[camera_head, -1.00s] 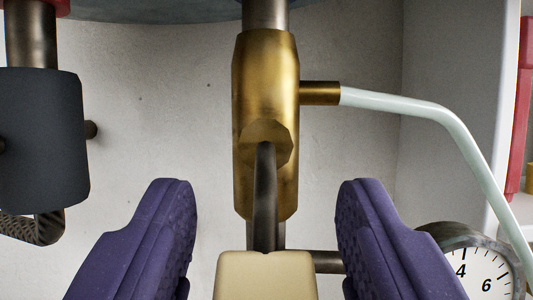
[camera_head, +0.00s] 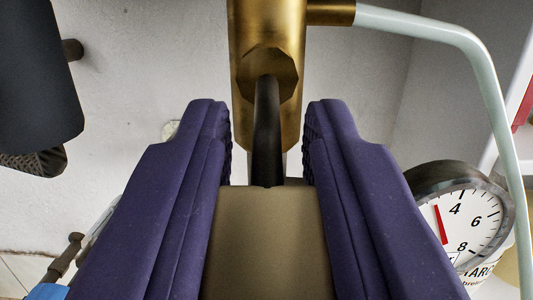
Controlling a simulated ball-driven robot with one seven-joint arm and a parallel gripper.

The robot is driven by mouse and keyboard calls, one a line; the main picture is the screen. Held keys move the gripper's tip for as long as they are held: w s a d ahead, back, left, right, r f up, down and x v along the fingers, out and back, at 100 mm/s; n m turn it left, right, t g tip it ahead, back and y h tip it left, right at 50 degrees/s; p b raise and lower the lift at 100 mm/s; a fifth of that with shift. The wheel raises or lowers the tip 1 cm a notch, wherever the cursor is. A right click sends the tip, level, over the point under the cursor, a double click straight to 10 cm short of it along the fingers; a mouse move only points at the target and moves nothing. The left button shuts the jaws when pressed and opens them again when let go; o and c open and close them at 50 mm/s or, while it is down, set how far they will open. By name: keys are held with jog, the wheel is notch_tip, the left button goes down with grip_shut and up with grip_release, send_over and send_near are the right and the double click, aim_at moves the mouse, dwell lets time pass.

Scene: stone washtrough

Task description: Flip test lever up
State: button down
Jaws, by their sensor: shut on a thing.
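The test lever is a dark curved rod (camera_head: 267,130) coming out of a faceted boss on a brass valve body (camera_head: 268,30). It runs down and toward me into a beige block-shaped grip (camera_head: 267,235). My gripper (camera_head: 267,125) has two purple ribbed fingers, one on each side of the lever, shut on the beige grip. The fingertips reach past the grip, beside the dark rod, with small gaps to the rod. The near end of the grip runs out of the bottom of the view.
A pale bent tube (camera_head: 430,27) leaves the valve to the right and drops past a round dial gauge (camera_head: 470,215). A dark cylinder (camera_head: 35,80) hangs at the upper left. A brown-handled thing (camera_head: 62,258) is at the lower left. A pale wall stands behind.

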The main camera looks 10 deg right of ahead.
jog(key=shift+s+r+g+p, duration=0.1)
jog(key=shift+r+g+p, duration=0.7)
jog(key=shift+p, duration=0.4)
jog(key=shift+f+p, duration=0.2)
jog(key=shift+p, duration=0.1)
jog(key=c, duration=0.9)
grip_release()
jog(key=shift+f, duration=0.15)
jog(key=shift+s, duration=0.1)
jog(key=v, duration=0.7)
jog(key=shift+s+a+r, duration=0.1)
jog(key=shift+s+r, duration=0.15)
jog(key=shift+s, duration=0.1)
